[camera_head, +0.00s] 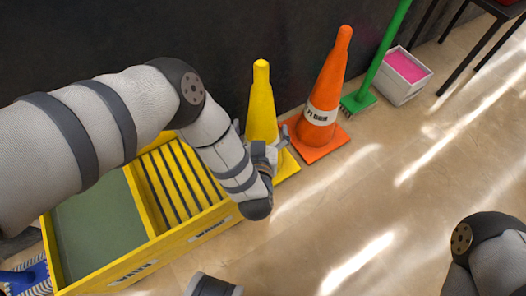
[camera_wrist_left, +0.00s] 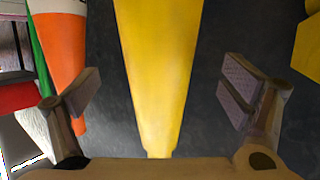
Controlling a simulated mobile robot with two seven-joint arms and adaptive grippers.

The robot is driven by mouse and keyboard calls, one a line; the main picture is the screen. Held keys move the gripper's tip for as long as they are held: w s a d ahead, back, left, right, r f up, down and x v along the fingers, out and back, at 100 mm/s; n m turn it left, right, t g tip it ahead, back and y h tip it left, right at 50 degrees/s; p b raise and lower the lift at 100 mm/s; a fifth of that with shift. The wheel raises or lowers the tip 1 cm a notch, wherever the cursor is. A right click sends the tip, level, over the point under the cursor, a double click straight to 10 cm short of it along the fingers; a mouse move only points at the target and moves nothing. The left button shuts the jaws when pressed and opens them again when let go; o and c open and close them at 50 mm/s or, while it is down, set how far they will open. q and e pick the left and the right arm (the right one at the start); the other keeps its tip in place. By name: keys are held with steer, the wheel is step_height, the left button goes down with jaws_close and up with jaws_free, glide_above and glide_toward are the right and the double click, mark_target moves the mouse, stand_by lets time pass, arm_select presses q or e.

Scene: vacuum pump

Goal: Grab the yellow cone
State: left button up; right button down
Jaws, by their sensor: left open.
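The yellow cone (camera_head: 261,100) stands upright on its square base by the dark wall, left of the orange cone. My left gripper (camera_head: 261,132) is at the cone's front, with its fingers spread to either side, and hides part of its lower half. In the left wrist view, the yellow cone (camera_wrist_left: 158,70) appears upside down between the two open fingers of my left gripper (camera_wrist_left: 161,92). Gaps show between the cone and both finger pads.
A yellow crate (camera_head: 172,245) lies left.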

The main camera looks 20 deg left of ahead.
arm_select(q)
steer(key=b+x, duration=0.2)
steer(key=x, duration=0.3)
steer(key=shift+w+f, duration=0.2)
steer(key=shift+w, duration=0.15)
steer(key=shift+r, duration=0.15)
steer(key=c, duration=1.9)
steer(key=shift+r, duration=0.15)
steer(key=shift+c, duration=0.8)
arm_select(e)
steer(key=shift+s+d+f+g, duration=0.1)
steer(key=shift+s+f+g, duration=0.3)
steer(key=shift+f, duration=0.45)
